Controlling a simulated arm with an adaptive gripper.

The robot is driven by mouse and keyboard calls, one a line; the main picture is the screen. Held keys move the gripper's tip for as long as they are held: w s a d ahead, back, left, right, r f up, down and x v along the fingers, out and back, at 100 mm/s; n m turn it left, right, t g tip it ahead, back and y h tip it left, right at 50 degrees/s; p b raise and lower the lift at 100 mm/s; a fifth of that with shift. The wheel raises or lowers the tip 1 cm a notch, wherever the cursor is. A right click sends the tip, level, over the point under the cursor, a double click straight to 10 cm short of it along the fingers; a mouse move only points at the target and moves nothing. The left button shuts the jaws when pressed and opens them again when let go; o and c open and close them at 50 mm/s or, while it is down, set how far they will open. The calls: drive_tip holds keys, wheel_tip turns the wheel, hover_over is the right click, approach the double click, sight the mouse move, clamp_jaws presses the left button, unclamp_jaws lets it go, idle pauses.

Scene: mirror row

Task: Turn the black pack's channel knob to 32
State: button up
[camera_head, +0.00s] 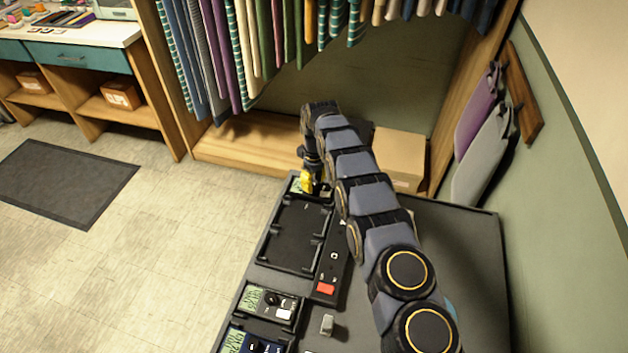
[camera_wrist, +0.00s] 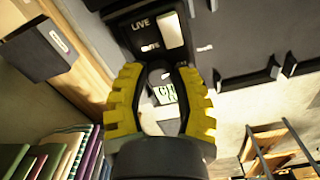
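A black pack (camera_wrist: 140,42) marked LIVE, with a white switch, lies under my gripper in the wrist view. Its small light display (camera_wrist: 167,93) shows between my fingers, but its channel number is not readable. A dark round knob (camera_wrist: 158,75) sits between the fingertips. My gripper (camera_wrist: 162,72) has yellow-backed fingers standing apart, one on each side of the knob; firm contact is not visible. In the head view my gripper (camera_head: 308,182) is at the far end of the pack row, and the pack's greenish display (camera_head: 296,186) shows beside it.
Two more packs with green displays, a middle one (camera_head: 284,313) and a near one (camera_head: 232,341), sit in the row. An empty black bay (camera_head: 295,236) lies between. A red button (camera_head: 326,288) and cardboard box (camera_head: 402,150) are close by. Hanging clothes are behind.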

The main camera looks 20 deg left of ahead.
clamp_jaws()
drive_tip(key=shift+m, duration=0.3)
drive_tip(key=m, duration=0.9)
drive_tip(key=shift+f, duration=0.1)
drive_tip(key=shift+m, duration=0.4)
drive_tip(key=o, duration=0.7)
unclamp_jaws()
drive_tip(key=shift+o, duration=0.2)
